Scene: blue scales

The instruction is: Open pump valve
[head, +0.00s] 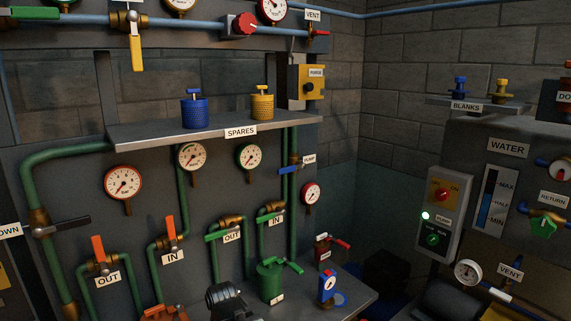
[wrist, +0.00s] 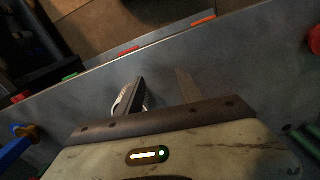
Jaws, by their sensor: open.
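The pump valve (head: 289,170) has a blue lever lying roughly level across a vertical green pipe, below the SPARES shelf. A small label (head: 309,159) that appears to read PUMP sits to its right. In the wrist view my gripper (wrist: 158,82) is open, with its two fingers apart and nothing between them. My gripper does not show in the head view. I cannot make out the pump valve in the wrist view, so their distance cannot be told.
The grey SPARES shelf (head: 195,130) juts out above the valve, holding a blue canister (head: 194,113) and a yellow canister (head: 262,106). A red-rimmed gauge (head: 311,194) hangs to the lower right. A green canister (head: 270,281) stands on the lower bench.

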